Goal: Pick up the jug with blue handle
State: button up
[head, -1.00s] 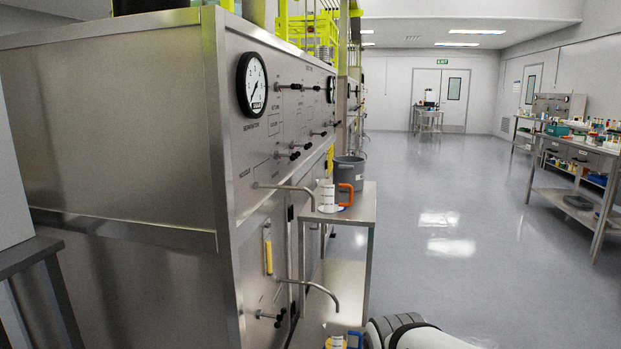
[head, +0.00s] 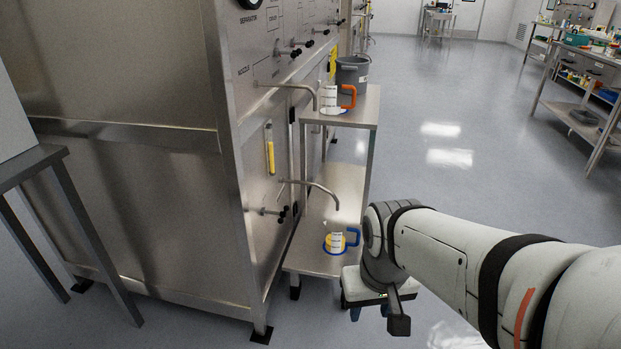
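The jug with the blue handle (head: 337,241) stands upright on the lower shelf of a metal stand (head: 313,262), with its blue handle on the right. It has a white body with a yellow band and a blue base. A bent metal spout (head: 318,187) hangs above it. My gripper (head: 369,311) is to the right of the jug and lower in the picture, apart from it. My arm's wrist hides part of the gripper, and its finger gap cannot be made out.
A similar jug with an orange handle (head: 330,99) stands on the upper shelf, with a grey bucket (head: 352,76) behind it. A steel cabinet (head: 130,190) with knobs borders the stand on the left. Open floor (head: 430,110) lies to the right.

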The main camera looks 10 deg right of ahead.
aim_at(336, 229)
jog(key=z, duration=0.4)
jog(key=k, duration=1.2)
jog(key=u, duration=0.3)
jog(key=i, duration=2.6)
jog(key=z, duration=0.95)
jog(key=k, duration=0.75)
jog(key=z, duration=0.2)
